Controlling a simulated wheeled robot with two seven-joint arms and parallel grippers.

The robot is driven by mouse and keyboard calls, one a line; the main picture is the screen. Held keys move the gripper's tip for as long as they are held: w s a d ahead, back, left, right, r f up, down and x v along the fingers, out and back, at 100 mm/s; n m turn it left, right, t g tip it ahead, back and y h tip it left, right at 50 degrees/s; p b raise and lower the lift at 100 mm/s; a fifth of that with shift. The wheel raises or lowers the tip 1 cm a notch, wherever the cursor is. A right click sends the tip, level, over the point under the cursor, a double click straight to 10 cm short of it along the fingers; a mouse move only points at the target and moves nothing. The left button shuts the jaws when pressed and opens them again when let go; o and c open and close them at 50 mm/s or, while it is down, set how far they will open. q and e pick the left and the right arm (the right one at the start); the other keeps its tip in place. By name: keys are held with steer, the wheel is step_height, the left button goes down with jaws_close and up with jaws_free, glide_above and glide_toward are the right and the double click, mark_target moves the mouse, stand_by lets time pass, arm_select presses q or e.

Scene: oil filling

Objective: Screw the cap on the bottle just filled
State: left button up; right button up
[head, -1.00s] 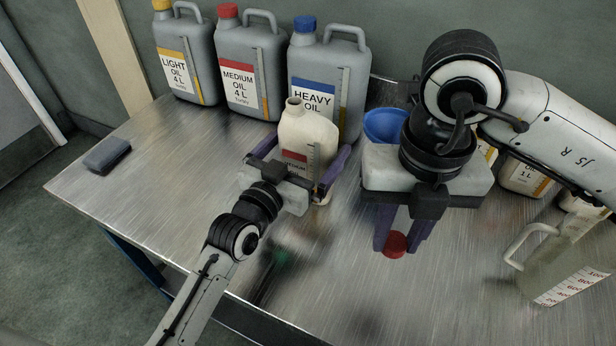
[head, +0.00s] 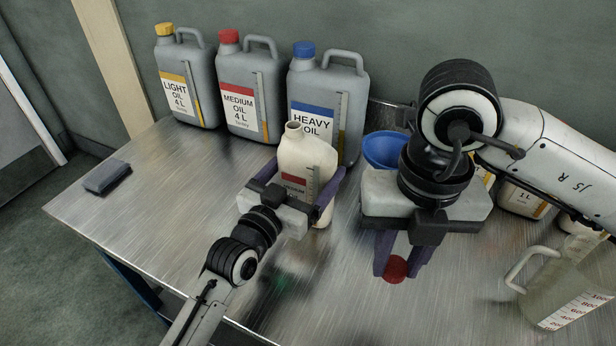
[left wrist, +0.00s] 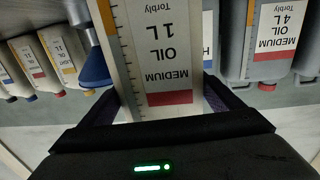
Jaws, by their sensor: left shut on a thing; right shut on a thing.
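A cream bottle (head: 304,158) with a red-banded label stands upright on the metal table, its neck open and bare. My left gripper (head: 300,190) is shut around its lower body. In the left wrist view the bottle's label (left wrist: 166,50) reads medium oil 1 L, upside down, between the fingers. My right gripper (head: 399,262) points down, to the right of the bottle, and is shut on a red cap (head: 396,269). The cap is held at the fingertips, apart from the bottle and lower in the picture than its neck.
Large grey cans of light (head: 186,88), medium (head: 240,98) and heavy oil (head: 328,100) stand at the back. A blue funnel (head: 383,150) is behind my right gripper. A clear measuring jug (head: 560,285) stands at the right. A dark block (head: 107,177) lies at the left.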

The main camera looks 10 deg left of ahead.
mark_target(308, 146)
arm_select(q)
steer(key=shift+r+p, duration=0.5)
steer(key=shift+r, duration=4.55)
